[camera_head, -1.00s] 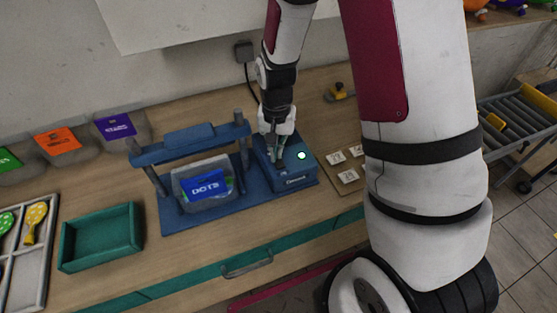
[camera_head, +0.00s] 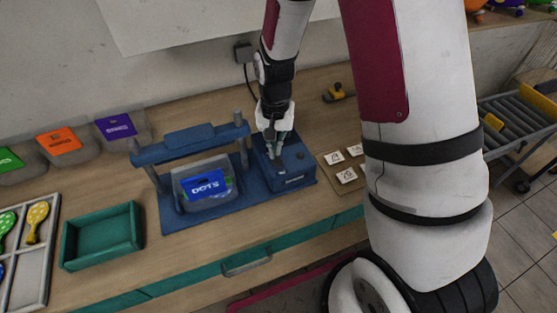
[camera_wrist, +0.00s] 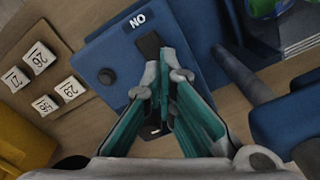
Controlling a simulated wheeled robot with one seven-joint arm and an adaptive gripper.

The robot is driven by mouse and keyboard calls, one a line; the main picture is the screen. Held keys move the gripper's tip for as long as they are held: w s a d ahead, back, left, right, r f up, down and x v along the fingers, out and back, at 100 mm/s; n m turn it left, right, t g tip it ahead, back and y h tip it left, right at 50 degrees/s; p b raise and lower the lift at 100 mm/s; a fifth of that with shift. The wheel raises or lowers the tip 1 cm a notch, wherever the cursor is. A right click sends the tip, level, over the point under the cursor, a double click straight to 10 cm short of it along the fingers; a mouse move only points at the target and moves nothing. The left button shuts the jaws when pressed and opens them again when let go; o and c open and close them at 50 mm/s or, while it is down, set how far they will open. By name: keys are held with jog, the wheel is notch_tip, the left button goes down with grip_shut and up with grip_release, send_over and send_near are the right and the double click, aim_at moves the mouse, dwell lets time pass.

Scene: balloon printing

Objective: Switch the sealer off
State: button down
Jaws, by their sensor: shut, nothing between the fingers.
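The blue sealer (camera_head: 172,212) stands on the bench, with an upright frame on the left and a control box (camera_head: 298,180) on the right. A pouch with a blue DOTS label (camera_head: 206,186) sits in the frame. The box's round lamp (camera_head: 300,155) is dark; it also shows in the wrist view (camera_wrist: 106,76). In the wrist view a black switch (camera_wrist: 149,44) lies beside white lettering. My gripper (camera_head: 272,150) is shut and empty, pointing down over the box. Its fingertips (camera_wrist: 165,58) are at the switch's edge and hide part of it; I cannot tell whether they touch.
A teal tray (camera_head: 136,226) and a divided tray with paddles (camera_head: 50,258) lie left. Labelled pouches (camera_head: 58,140) line the wall. Small numbered tiles (camera_head: 347,176) lie right of the box.

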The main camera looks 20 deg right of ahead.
jog(key=shift+r+p, duration=0.8)
jog(key=shift+r, duration=1.7)
notch_tip(320, 180, up, 18)
jog(key=f+n+t+b, duration=0.1)
jog(key=n+t, duration=0.2)
send_over(276, 158)
jog(key=s, duration=0.7)
jog(key=s+r+n+t, duration=0.2)
jog(key=s+r, duration=0.5)
jog(key=s, duration=0.5)
jog(key=shift+s+r+n+t+b, duration=0.2)
jog(key=shift+s+n+t+b, duration=0.15)
jog(key=shift+n+b, duration=0.15)
